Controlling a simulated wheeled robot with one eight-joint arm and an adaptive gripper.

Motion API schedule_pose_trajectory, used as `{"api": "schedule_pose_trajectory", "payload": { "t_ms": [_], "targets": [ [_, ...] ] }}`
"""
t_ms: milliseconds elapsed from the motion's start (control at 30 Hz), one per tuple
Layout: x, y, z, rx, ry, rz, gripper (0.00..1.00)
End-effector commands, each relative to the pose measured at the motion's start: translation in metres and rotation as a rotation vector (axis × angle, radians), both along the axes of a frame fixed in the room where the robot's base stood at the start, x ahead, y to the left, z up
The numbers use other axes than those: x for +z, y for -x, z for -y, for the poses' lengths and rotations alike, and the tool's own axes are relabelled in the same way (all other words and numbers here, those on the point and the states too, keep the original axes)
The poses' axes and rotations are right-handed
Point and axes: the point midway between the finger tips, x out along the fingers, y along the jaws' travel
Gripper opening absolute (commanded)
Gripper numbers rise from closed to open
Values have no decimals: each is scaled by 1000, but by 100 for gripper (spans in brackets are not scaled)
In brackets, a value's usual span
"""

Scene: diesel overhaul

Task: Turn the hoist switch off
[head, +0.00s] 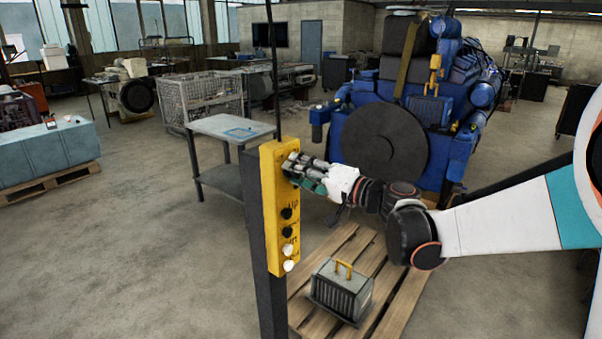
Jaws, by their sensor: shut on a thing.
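The yellow hoist control box (268,205) is mounted on a dark upright post (263,290) left of centre. My gripper (293,167) reaches in from the right and its fingertips are at the upper part of the box's face. It is shut on the hoist switch there. The fingers cover the switch, so its position cannot be seen. Below the fingers the box has black buttons (287,213) and white buttons (289,250), with small dark lettering beside them.
A grey metal block with a yellow handle (341,290) sits on a wooden pallet (391,316) below my arm. A grey table (225,127) stands behind the post. A large blue engine (340,130) is behind my gripper.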

Motion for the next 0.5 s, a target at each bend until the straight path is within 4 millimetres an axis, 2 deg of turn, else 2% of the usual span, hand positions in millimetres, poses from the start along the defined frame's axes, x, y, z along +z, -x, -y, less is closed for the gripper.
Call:
{"api": "schedule_pose_trajectory", "payload": {
  "t_ms": [500],
  "targets": [
    [-1,2,-1,1,161,201,14]
  ]
}}
